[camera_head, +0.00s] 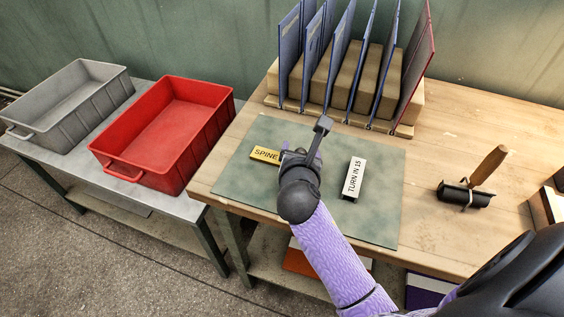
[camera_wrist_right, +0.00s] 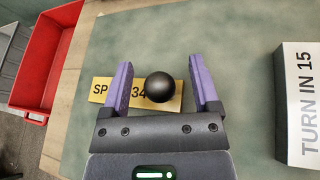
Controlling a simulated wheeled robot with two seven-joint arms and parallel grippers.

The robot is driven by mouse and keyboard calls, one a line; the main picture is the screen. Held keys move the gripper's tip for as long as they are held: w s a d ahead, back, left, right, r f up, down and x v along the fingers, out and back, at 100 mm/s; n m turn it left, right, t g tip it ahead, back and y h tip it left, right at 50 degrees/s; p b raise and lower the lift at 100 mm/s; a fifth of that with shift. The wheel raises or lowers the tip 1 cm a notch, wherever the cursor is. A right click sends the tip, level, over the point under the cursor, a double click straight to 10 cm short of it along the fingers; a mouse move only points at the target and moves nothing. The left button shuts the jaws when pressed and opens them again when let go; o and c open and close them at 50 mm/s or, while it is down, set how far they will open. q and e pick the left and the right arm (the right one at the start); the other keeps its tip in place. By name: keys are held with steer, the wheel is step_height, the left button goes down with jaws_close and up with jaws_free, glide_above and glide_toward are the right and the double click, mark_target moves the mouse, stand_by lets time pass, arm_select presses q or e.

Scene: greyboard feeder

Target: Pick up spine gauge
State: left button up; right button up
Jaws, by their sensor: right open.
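The spine gauge is a yellow block lettered "SPINE" (camera_head: 264,154), lying on the green mat (camera_head: 376,217). In the head view its right part is hidden behind my right gripper (camera_head: 297,155). In the right wrist view the spine gauge (camera_wrist_right: 174,104) lies between and beyond the two purple fingers of my right gripper (camera_wrist_right: 162,88). The fingers are apart, and a black ball-shaped knob stands between them over the gauge's label. I cannot tell whether the fingers touch the gauge. My left gripper is in neither view.
A "TURN IN 15" block (camera_head: 354,178) lies to the right on the mat. A rack of upright blue and red boards (camera_head: 350,70) stands behind. A wooden-handled roller (camera_head: 472,185) is at the right. Red (camera_head: 168,118) and grey (camera_head: 74,95) bins stand on a side table at the left.

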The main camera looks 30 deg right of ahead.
steer(key=shift+w+d+f, duration=0.2)
steer(key=shift+w+d, duration=0.05)
steer(key=shift+w, duration=0.15)
jaws_close()
steer(key=shift+r, duration=0.1)
